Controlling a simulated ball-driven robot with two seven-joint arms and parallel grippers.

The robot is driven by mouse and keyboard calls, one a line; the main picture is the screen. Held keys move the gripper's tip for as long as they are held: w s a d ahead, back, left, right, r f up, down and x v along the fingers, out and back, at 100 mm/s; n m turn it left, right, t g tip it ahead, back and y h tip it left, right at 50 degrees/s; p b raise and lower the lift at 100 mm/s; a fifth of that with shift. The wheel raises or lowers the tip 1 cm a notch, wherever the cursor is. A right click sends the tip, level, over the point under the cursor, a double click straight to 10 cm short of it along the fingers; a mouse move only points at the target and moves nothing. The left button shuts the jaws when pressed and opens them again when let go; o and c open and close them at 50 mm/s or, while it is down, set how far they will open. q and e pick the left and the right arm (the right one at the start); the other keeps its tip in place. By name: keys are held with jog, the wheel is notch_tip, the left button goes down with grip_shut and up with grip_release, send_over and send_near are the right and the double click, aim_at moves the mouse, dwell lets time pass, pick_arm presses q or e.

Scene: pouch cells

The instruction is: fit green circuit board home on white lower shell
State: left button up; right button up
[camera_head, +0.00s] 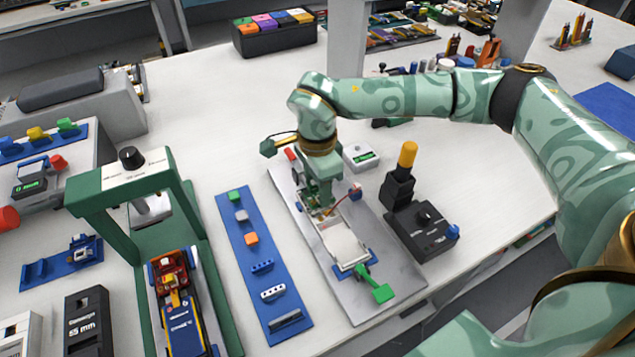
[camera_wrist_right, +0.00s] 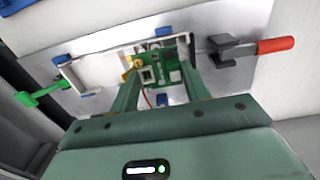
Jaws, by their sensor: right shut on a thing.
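The white lower shell (camera_head: 342,242) lies between blue stops on a grey metal plate (camera_head: 375,308). It also shows in the right wrist view (camera_wrist_right: 103,72). My right gripper (camera_head: 322,208) points down over the shell's far end. In the right wrist view its two fingers (camera_wrist_right: 160,76) are shut on the green circuit board (camera_wrist_right: 165,66), which carries a yellow part and thin red wire. The board is at the right end of the shell there; I cannot tell whether it touches the shell floor. In the head view the gripper mostly hides the board. My left gripper is out of view.
A green-handled clamp (camera_head: 376,285) stands at the plate's near end, a red-handled clamp (camera_wrist_right: 262,47) at the far end. A blue strip (camera_head: 262,262) with small parts lies left. A black box (camera_head: 422,230) with a yellow-topped post stands right.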

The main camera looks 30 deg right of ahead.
jog(key=shift+p, duration=0.35)
jog(key=shift+f+b, duration=0.35)
jog(key=shift+f, duration=0.65)
jog(key=shift+r, duration=0.15)
jog(key=shift+r+p, duration=0.65)
jog(key=shift+p, duration=0.15)
jog(key=shift+f, duration=0.1)
